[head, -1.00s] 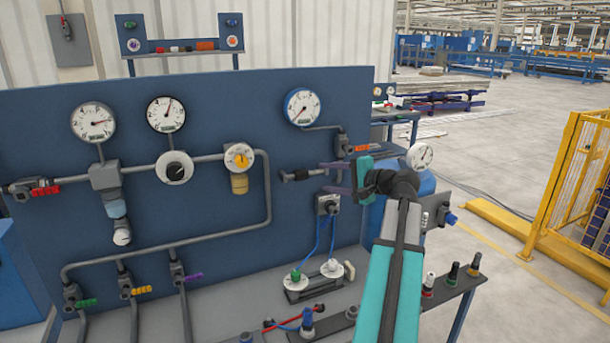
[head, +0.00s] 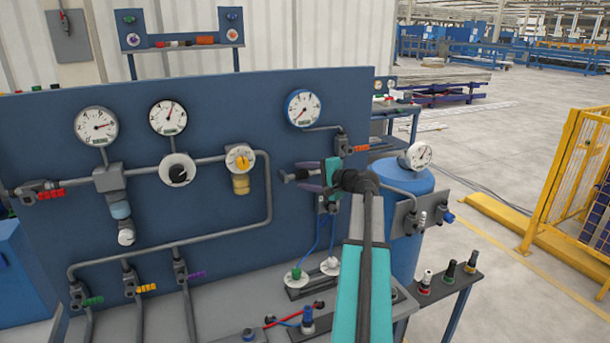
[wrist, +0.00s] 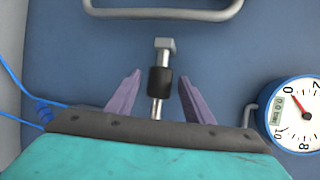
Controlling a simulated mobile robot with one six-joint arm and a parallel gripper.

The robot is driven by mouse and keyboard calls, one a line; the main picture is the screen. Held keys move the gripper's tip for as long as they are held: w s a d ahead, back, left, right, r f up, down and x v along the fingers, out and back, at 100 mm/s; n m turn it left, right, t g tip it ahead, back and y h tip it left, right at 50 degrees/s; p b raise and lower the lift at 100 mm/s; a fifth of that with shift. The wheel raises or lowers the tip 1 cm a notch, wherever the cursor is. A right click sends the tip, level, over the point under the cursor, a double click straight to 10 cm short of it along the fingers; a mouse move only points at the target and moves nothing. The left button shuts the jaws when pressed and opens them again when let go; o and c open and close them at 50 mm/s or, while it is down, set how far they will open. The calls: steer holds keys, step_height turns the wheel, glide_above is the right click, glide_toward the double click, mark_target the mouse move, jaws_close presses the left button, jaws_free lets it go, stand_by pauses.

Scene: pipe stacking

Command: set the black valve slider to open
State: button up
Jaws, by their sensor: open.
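The black valve slider (wrist: 160,81) is a dark sleeve on a short metal rod with a square end block, set against the blue panel. It also shows in the head view (head: 289,177), partly hidden by my gripper. My gripper (head: 300,177) has two purple fingers and is open. In the wrist view, my gripper (wrist: 160,76) has one finger on each side of the sleeve. A gap shows between each finger and the sleeve, so they appear apart from it.
A blue-rimmed gauge (head: 303,108) sits on the panel above my gripper, and it shows at right in the wrist view (wrist: 302,112). A grey pipe (head: 268,195) runs left of the slider. Blue hoses (head: 320,238) hang below. A blue tank (head: 412,190) stands right.

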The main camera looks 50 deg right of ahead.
steer(key=shift+c, duration=0.4)
jaws_close()
steer(key=shift+w, duration=0.1)
